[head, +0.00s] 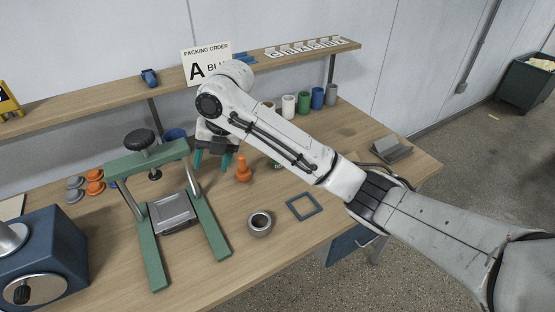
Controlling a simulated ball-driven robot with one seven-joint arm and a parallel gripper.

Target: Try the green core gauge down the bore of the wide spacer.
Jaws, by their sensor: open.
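The wide spacer is probably the thick grey ring (260,223) standing on the bench, its dark bore facing up and empty. My gripper (212,162) has two teal fingers pointing down, apart, behind the press frame, with nothing visible between them. An orange knobbed piece (243,169) stands just right of the fingers. A small green object (277,164) shows only in part behind my forearm; I cannot tell whether it is the green core gauge. My gripper is behind and left of the grey ring, away from it.
A green press frame (145,222) stands left of the ring, and a blue machine (45,258) fills the front left. A flat blue square frame (304,206) lies right of the ring. Several coloured cups (304,103) stand at the back under the shelf (110,92). Orange and grey knobs (95,186) lie left.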

